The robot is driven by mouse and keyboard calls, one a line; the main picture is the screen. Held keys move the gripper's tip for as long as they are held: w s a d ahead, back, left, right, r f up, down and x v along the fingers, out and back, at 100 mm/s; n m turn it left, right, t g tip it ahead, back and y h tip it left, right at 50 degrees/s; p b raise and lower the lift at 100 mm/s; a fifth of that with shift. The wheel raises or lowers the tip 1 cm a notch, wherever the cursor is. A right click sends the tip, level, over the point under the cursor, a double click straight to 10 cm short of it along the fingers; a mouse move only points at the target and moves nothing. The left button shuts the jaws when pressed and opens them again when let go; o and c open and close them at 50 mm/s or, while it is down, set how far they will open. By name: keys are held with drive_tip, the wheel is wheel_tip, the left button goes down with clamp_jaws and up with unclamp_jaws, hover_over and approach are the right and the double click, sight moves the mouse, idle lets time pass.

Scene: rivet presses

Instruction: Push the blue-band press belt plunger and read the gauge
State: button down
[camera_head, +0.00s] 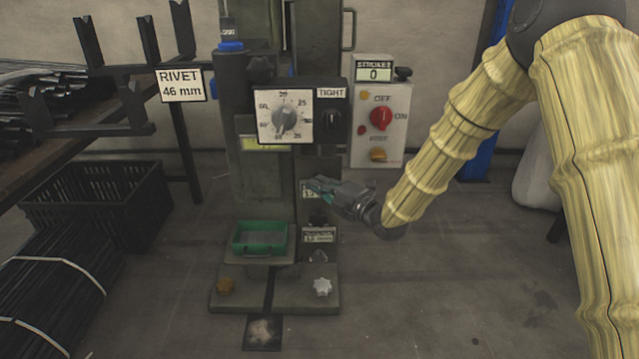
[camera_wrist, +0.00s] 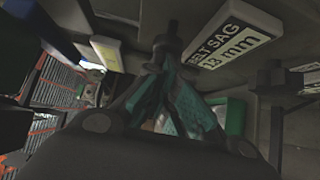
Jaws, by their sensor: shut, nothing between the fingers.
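The press (camera_head: 262,185) with a blue band (camera_head: 231,46) stands upright at the picture's centre. My gripper (camera_head: 318,186) is shut and empty at its right side, below the dial box. In the wrist view my gripper (camera_wrist: 168,68) has its teal fingertips together beside a dark stem with a collar (camera_wrist: 169,40), perhaps the plunger. I cannot tell whether they touch. A gauge plate (camera_wrist: 231,35) next to it reads BELT SAG 13 mm. In the head view my gripper partly covers one small plate (camera_head: 309,189); another plate (camera_head: 320,235) lies below, its text too small to read surely.
A dial box (camera_head: 300,112) marked TIGHT and a stroke counter (camera_head: 374,70) reading 0 sit above my gripper. A red switch (camera_head: 381,118) is on the right panel. A green tray (camera_head: 260,237) is on the press. A black crate (camera_head: 120,200) stands left. Floor at right is open.

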drive_tip(key=s+a+p+v, duration=0.1)
drive_tip(key=p+v, duration=0.3)
drive_tip(key=v, duration=0.8)
drive_tip(key=shift+s, duration=0.2)
drive_tip(key=s+d+f+m+g+h+p, duration=0.1)
drive_tip(key=s+d+f+m+g+h, duration=0.15)
drive_tip(key=s+f+m, duration=0.4)
drive_tip(key=s+d+f+m+g+h, duration=0.1)
drive_tip(key=s+d+f+m+h, duration=0.2)
drive_tip(key=f, duration=0.7)
drive_tip(key=s+d+f+m+g+h+p, duration=0.1)
drive_tip(key=s+d+f+m+h, duration=0.15)
drive_tip(key=s+f+m, duration=0.45)
drive_tip(key=s+d+f+m+g+h, duration=0.2)
drive_tip(key=s+f+m+g, duration=0.15)
drive_tip(key=s, duration=0.55)
drive_tip(key=s+d+f+m+g+h, duration=0.1)
drive_tip(key=s+d+f+m+g, duration=0.2)
drive_tip(key=s, duration=0.5)
drive_tip(key=s+d+f+m+g+h, duration=0.15)
drive_tip(key=s+f+m, duration=0.3)
drive_tip(key=s, duration=0.45)
wheel_tip(320, 180, up, 38)
drive_tip(key=s+p, duration=0.1)
drive_tip(key=p, duration=3.7)
drive_tip(key=shift+d+f+p, duration=0.2)
drive_tip(key=shift+d+p, duration=0.15)
